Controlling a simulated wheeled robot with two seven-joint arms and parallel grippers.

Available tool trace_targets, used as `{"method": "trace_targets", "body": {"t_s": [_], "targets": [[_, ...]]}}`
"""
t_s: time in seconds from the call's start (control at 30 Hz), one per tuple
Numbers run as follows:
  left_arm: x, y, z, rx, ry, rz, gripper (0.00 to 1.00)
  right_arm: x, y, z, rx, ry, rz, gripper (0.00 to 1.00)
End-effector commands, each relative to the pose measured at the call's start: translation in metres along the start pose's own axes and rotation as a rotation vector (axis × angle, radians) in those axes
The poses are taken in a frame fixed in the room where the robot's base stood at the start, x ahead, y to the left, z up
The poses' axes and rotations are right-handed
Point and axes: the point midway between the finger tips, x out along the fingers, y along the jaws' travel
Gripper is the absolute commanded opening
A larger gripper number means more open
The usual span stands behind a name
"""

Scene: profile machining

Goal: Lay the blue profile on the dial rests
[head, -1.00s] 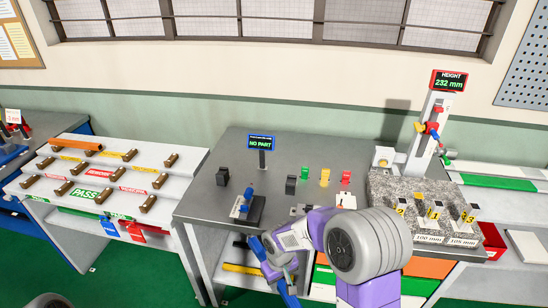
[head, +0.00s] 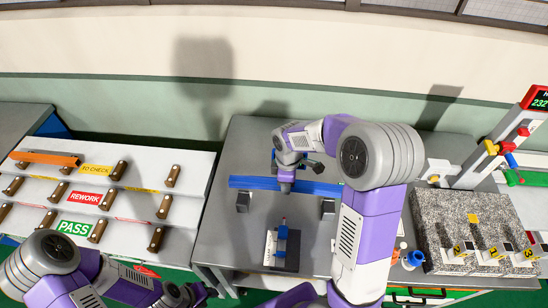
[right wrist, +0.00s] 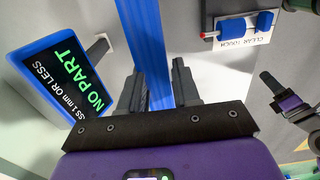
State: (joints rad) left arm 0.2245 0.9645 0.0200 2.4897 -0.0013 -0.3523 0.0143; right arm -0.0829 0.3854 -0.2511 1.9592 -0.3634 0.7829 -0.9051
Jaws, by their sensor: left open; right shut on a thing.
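The blue profile (head: 250,183) lies crosswise over the grey bench in the head view, with its middle hidden by my gripper. My right gripper (head: 286,185) is shut on it. In the right wrist view the blue profile (right wrist: 146,50) runs between the fingers of my right gripper (right wrist: 158,88). Two dark blocks, seemingly the dial rests, the left one (head: 242,201) and the right one (head: 327,207), stand just below the profile in the head view. Contact with them cannot be told. My left gripper (head: 182,294) is open at the bottom, apart from the profile.
The display (right wrist: 55,75) reads NO PART, close to the profile in the wrist view. A blue gauge on a dark base (head: 282,250) stands at the bench front. A sloped rack (head: 135,205) holds an orange profile (head: 45,158). A granite block (head: 465,225) stands right.

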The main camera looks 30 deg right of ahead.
Motion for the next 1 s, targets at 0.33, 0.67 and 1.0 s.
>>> {"method": "trace_targets", "body": {"t_s": [0.33, 0.67, 1.0], "targets": [[-0.001, 0.0, 0.001, -0.001, -0.002, 0.0, 0.43, -0.002, 0.001, 0.001, -0.01, 0.0, 0.001, 0.0], [0.006, -0.002, 0.0, -0.001, -0.001, 0.0, 0.43, 0.008, 0.001, 0.002, -0.009, 0.0, -0.001, 0.0], [0.029, -0.011, -0.001, 0.0, -0.001, 0.0, 0.43, 0.04, 0.0, 0.002, -0.009, -0.001, -0.002, 0.0]]}}
